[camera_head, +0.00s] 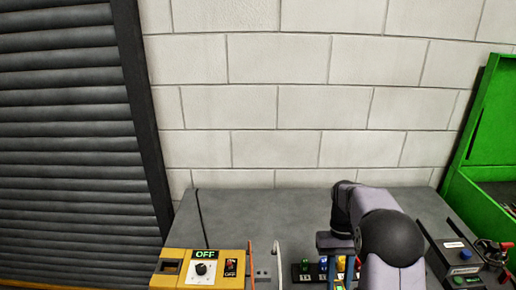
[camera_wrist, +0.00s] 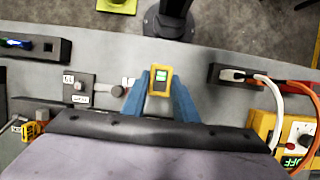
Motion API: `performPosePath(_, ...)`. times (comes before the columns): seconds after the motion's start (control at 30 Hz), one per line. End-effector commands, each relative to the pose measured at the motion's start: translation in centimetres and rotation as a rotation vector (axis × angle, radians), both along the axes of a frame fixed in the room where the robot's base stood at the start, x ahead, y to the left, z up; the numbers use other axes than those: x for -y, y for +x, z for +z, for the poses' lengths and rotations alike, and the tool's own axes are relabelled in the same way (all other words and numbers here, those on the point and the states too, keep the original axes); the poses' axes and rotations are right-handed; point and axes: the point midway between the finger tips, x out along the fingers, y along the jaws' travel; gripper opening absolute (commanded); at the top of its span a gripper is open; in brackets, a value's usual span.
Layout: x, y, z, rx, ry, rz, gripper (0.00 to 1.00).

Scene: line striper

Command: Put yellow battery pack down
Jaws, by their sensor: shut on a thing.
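The yellow battery pack (camera_wrist: 160,90), a small block with a lit green display, sits between the two blue fingers of my gripper (camera_wrist: 160,100) in the wrist view. My gripper is shut on it, above the grey bench top. In the head view my gripper (camera_head: 337,268) is low over the bench, left of my dark wrist joint. A bit of yellow shows between its fingers there, but the arm and small coloured items crowd it. The gap between the pack and the bench cannot be told.
A yellow control box (camera_head: 200,268) reading OFF stands front left; it also shows in the wrist view (camera_wrist: 298,135). A dark holder (camera_wrist: 240,76) has white and orange cables. A grey labelled fixture (camera_wrist: 80,90) is beside my gripper. A black box (camera_head: 455,258) stands right.

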Motion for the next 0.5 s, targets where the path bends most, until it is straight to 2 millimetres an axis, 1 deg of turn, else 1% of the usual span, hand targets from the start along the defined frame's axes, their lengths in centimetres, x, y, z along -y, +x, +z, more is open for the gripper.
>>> performPosePath(0.07, -0.3, 0.0, 0.0, 0.001, 0.0, 0.003, 0.07)
performPosePath(0.13, -1.3, 0.1, 0.0, 0.001, 0.001, 0.005, 0.07)
performPosePath(0.3, -5.0, 0.2, 0.0, 0.001, 0.0, 0.006, 0.07)
performPosePath(0.4, -6.5, 0.1, 0.1, 0.002, 0.0, 0.004, 0.07)
performPosePath(0.5, -7.0, 0.1, 0.0, 0.002, -0.001, 0.0, 0.07)
